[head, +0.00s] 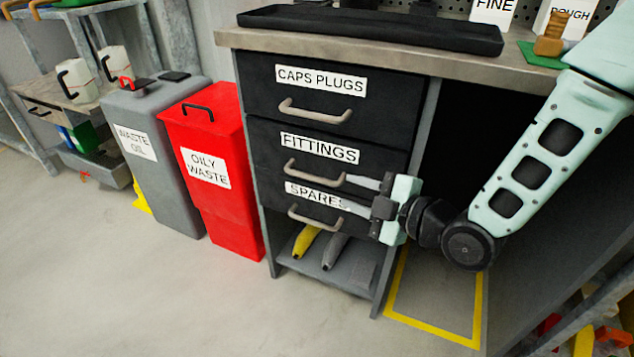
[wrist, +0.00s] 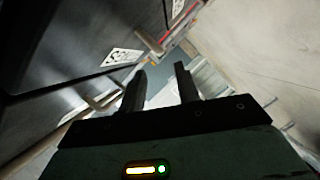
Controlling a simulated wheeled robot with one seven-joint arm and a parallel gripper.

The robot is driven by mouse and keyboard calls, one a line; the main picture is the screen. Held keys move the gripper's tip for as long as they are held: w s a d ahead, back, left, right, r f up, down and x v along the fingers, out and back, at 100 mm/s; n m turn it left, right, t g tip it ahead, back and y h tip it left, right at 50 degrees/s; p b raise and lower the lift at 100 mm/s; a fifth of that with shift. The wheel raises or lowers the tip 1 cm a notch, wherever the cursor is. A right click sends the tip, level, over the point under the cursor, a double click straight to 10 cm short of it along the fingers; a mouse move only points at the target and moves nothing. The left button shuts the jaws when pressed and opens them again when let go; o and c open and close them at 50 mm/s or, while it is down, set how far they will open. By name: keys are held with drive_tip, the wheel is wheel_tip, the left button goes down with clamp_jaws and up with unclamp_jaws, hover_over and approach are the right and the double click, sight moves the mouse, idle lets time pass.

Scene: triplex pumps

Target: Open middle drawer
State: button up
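The middle drawer (head: 265,150), dark with a FITTINGS label and a beige bar handle (head: 313,175), sits in the workbench's drawer stack. I cannot tell whether it is flush or slightly out. My gripper (head: 354,193) is at the right end of this handle, with its fingers spread apart, one above the other in the head view. The upper finger overlaps the handle's right end; I cannot tell whether they touch. The wrist view shows the two fingers apart (wrist: 160,85), with nothing clearly between them and dark drawer fronts to the left.
The CAPS PLUGS drawer (head: 375,105) is above and the SPARES drawer (head: 275,200) below, its label partly behind my gripper. An open shelf (head: 300,268) holds a yellow and a grey object. A red oily waste bin (head: 225,120) stands close left. Floor in front is clear.

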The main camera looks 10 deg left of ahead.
sight(323, 182)
drive_tip(key=b+x, duration=0.2)
drive_tip(key=x, duration=0.8)
drive_tip(key=shift+w+a, duration=0.1)
clamp_jaws()
